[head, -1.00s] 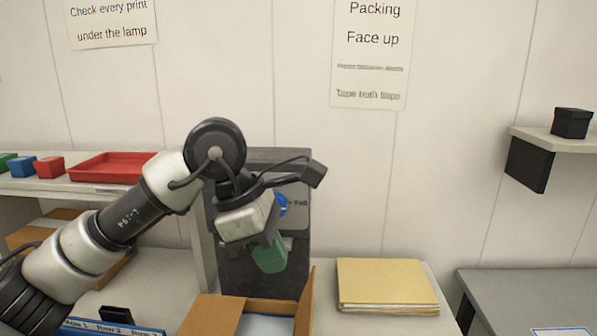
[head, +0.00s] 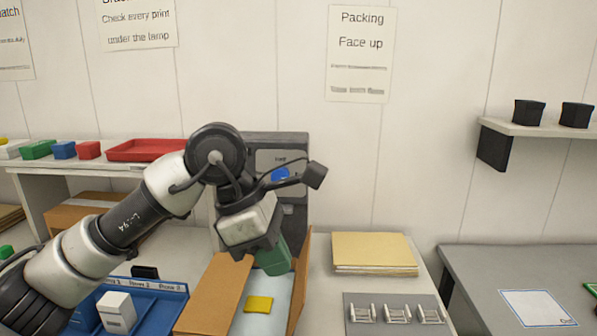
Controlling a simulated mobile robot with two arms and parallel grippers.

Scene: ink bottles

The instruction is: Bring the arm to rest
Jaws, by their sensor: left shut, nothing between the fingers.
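My left arm comes in from the left and bends down at the wrist. My left gripper (head: 272,262) points down over the open cardboard box (head: 212,290). Its green end piece looks closed, with nothing seen held in it. The gripper is above the box's back part; the exact gap cannot be told. Inside the box, a small yellow item (head: 258,304) lies on a pale lining. My right gripper is not in view.
A dark machine (head: 291,152) stands behind the gripper. A blue tray (head: 160,318) with a white carton (head: 116,312) is left of the box. Yellow folders (head: 374,252) and a grey rack (head: 396,328) lie to the right. A red tray (head: 145,149) sits on the left shelf.

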